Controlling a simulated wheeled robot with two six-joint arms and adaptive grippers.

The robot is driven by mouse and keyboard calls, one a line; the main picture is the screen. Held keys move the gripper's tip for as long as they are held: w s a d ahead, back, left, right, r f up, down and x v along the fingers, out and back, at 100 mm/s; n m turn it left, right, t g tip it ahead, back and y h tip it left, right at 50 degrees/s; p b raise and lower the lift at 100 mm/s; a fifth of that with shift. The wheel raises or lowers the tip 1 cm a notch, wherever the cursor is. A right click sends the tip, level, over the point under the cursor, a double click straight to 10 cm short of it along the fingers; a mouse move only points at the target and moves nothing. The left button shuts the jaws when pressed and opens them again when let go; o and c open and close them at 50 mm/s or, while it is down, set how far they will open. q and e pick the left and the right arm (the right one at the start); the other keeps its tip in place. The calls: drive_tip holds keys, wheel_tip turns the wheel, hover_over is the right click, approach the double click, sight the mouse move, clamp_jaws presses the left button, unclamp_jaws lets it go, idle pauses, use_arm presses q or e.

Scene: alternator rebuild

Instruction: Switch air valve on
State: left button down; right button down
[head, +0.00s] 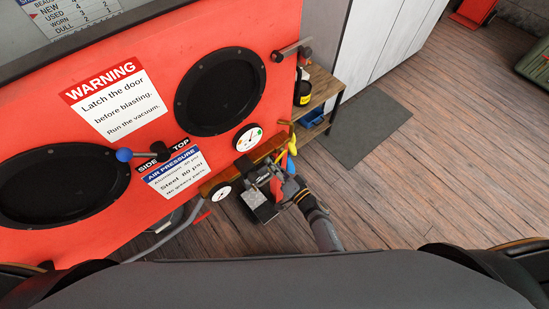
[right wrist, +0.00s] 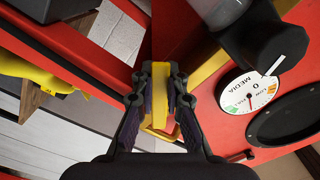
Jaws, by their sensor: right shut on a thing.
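My right gripper (head: 284,170) is low in front of the red blasting cabinet, near the middle of the head view. In the right wrist view its two dark fingers (right wrist: 161,85) are shut on a yellow handle (right wrist: 160,60), which looks like the air valve's lever. The fingers hide part of the handle, and the valve body cannot be made out. My left gripper is not in view.
The red cabinet (head: 210,35) carries round black ports, a white media gauge (head: 247,138) and a lower gauge (head: 221,192). A wooden shelf (head: 322,87) stands to the right. A grey mat (head: 368,125) lies on the open plank floor.

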drive_tip(key=shift+a+r+m+p, duration=0.1)
drive_tip(key=shift+r+m+p, duration=0.2)
drive_tip(key=shift+m+p, duration=0.2)
drive_tip(key=c, duration=1.3)
unclamp_jaws()
drive_tip(key=shift+f, duration=0.1)
drive_tip(key=v, duration=0.8)
